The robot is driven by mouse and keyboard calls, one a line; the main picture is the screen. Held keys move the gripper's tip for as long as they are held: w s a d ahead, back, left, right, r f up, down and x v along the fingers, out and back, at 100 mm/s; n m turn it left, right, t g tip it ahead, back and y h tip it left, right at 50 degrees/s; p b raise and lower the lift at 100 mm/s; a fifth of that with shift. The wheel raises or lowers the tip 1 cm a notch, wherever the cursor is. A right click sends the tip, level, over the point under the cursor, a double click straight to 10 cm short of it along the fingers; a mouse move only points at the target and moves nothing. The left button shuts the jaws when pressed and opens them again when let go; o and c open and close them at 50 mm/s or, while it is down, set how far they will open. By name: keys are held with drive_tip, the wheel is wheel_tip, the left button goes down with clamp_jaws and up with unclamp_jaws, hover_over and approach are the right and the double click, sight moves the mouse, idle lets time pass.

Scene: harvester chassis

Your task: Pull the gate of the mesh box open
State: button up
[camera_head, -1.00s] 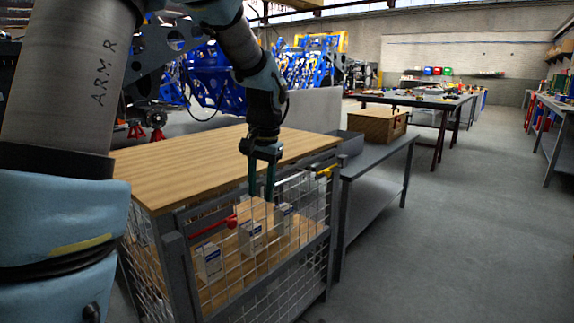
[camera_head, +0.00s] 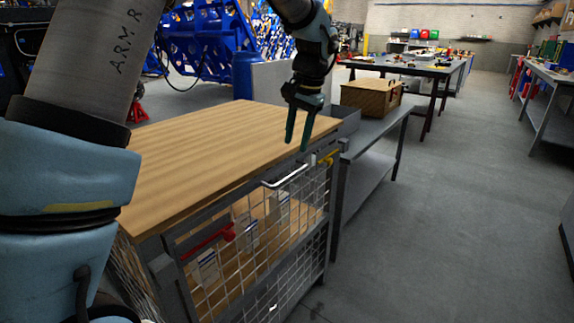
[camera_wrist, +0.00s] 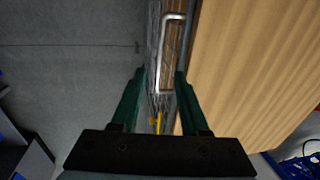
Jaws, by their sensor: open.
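The mesh box is a grey-framed cage with a wooden top (camera_head: 220,145). Its wire mesh gate (camera_head: 262,262) faces front and looks shut. A silver bar handle (camera_head: 285,176) runs along the gate's top edge; it also shows in the wrist view (camera_wrist: 163,55). A red latch (camera_head: 208,241) sits at the gate's left and a yellow latch (camera_head: 328,158) at its upper right. My gripper (camera_head: 297,146) is open and empty, fingers pointing down, above the handle and near the top's front edge. In the wrist view the handle appears between the fingers (camera_wrist: 160,72), apart from them.
Several small white cartons stand behind the mesh. A grey bench (camera_head: 375,135) with a wooden crate (camera_head: 371,97) adjoins the box at the right. The grey floor (camera_head: 450,220) in front and to the right is clear.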

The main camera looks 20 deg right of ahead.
sight(289, 176)
drive_tip(key=f, duration=0.3)
drive_tip(key=w+f, duration=0.1)
drive_tip(key=f, duration=0.2)
drive_tip(key=a+f+p, duration=0.1)
drive_tip(key=f, duration=0.2)
drive_tip(key=shift+w+f, duration=0.25)
drive_tip(key=shift+w, duration=0.1)
clamp_jaws()
idle(0.9)
